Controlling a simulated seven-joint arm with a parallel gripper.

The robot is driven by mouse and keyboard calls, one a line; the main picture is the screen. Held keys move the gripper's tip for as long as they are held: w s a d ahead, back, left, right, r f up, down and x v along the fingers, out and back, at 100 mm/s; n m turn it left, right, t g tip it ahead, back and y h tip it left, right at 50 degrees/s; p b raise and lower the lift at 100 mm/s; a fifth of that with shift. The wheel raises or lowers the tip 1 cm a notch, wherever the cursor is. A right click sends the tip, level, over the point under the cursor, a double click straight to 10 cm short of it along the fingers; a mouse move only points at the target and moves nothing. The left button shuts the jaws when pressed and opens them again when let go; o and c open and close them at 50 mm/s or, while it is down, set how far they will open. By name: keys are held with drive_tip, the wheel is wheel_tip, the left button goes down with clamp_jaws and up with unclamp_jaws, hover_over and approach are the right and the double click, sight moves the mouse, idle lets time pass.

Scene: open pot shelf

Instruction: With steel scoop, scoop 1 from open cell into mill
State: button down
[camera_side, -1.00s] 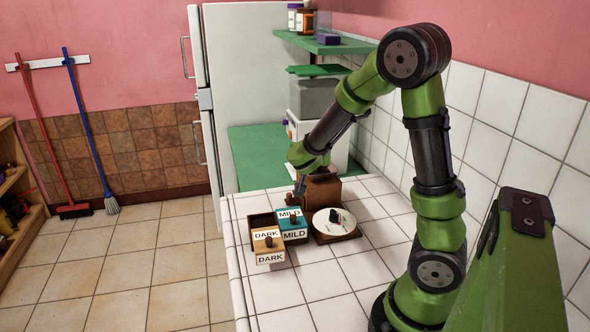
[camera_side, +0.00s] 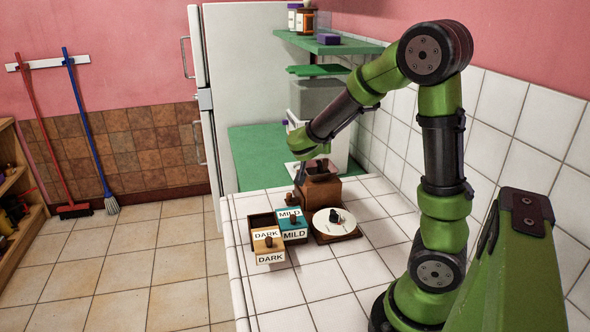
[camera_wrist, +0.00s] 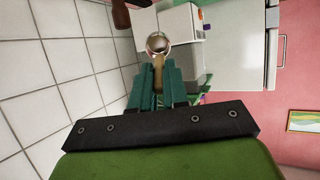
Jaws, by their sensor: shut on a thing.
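My gripper (camera_wrist: 158,88) is shut on the handle of the steel scoop (camera_wrist: 158,42). The scoop's round shiny bowl points away from the fingers; I cannot tell whether it holds anything. In the side view my gripper (camera_side: 303,165) is above and beside the brown wooden mill (camera_side: 322,192), near its left upper edge, and the scoop is too small to make out. The open cell (camera_side: 262,219) is a dark compartment of a brown box, left of the teal MILD lid (camera_side: 291,220) and behind the tan DARK lid (camera_side: 268,243).
A white machine with a grey top (camera_side: 318,97) stands behind. A green shelf (camera_side: 330,46) is above. The tiled counter's front is clear.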

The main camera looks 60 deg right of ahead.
idle(0.3)
drive_tip(key=shift+s+d+y, duration=0.1)
drive_tip(key=shift+d+y, duration=0.15)
drive_tip(key=shift+y, duration=0.05)
drive_tip(key=s+d+r+m+g+y, duration=0.2)
drive_tip(key=s+d+m+g+y, duration=0.6)
drive_tip(key=d+m, duration=0.45)
drive_tip(key=w+a+r+m+t+y, duration=0.2)
drive_tip(key=w+a+r+m+t, duration=0.1)
drive_tip(key=w+a+m+t, duration=0.2)
drive_tip(key=w+a, duration=0.2)
drive_tip(key=w, duration=0.1)
drive_tip(key=shift+a, duration=0.3)
drive_tip(key=shift+f+m+y, duration=0.1)
drive_tip(key=shift+m+y, duration=0.15)
drive_tip(key=shift+y, duration=0.05)
